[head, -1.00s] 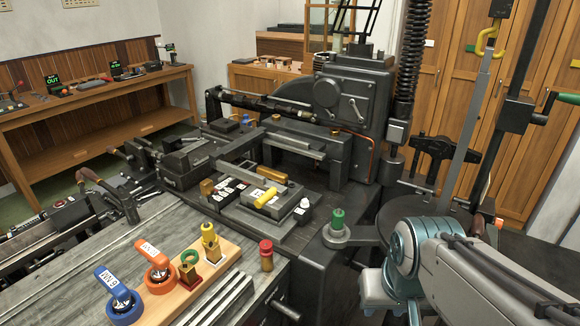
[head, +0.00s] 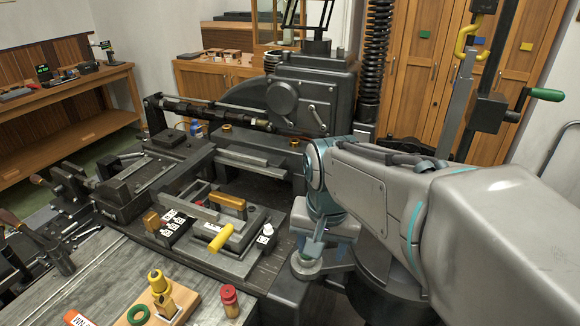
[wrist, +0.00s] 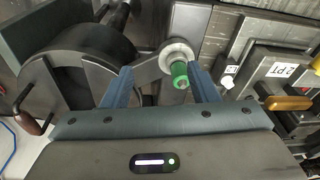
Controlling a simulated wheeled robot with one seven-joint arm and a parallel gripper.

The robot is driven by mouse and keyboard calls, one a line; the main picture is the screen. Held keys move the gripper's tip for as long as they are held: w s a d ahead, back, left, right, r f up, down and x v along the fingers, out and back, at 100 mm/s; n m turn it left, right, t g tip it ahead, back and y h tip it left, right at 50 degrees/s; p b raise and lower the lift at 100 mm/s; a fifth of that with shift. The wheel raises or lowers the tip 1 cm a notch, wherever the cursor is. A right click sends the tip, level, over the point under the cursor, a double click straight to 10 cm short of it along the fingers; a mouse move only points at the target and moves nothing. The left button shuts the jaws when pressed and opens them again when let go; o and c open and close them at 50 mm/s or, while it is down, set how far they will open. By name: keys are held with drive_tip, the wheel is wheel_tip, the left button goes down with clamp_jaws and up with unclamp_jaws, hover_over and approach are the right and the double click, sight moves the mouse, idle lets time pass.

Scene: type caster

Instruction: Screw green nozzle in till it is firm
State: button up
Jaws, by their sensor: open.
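The green nozzle (wrist: 180,74) stands in a round pale collar (wrist: 177,53) at the end of a grey metal arm (wrist: 147,70). In the wrist view it is between the two blue fingers of my gripper (wrist: 160,72), nearer the right finger. The fingers are apart, and I cannot tell if the right one touches it. In the head view my gripper (head: 312,246) is over the round base (head: 306,264) and hides the green nozzle.
The machine bed left of my gripper carries a block with a yellow handle (head: 221,238) and a white knob (head: 267,230). A wooden board (head: 185,301) with a yellow nozzle (head: 158,284) and a red-capped piece (head: 229,300) are at the front. A dark round drum (wrist: 75,62) is left in the wrist view.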

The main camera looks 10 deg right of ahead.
drive_tip(key=w+r+m+g+p, duration=0.2)
drive_tip(key=w+r+m, duration=0.3)
drive_tip(key=w+m, duration=0.35)
wheel_tip(320, 180, down, 14)
drive_tip(key=shift+r+p, duration=0.1)
drive_tip(key=shift+p, duration=0.25)
drive_tip(key=shift+c, duration=0.3)
clamp_jaws()
drive_tip(key=shift+c, duration=1.3)
unclamp_jaws()
drive_tip(key=shift+n, duration=0.25)
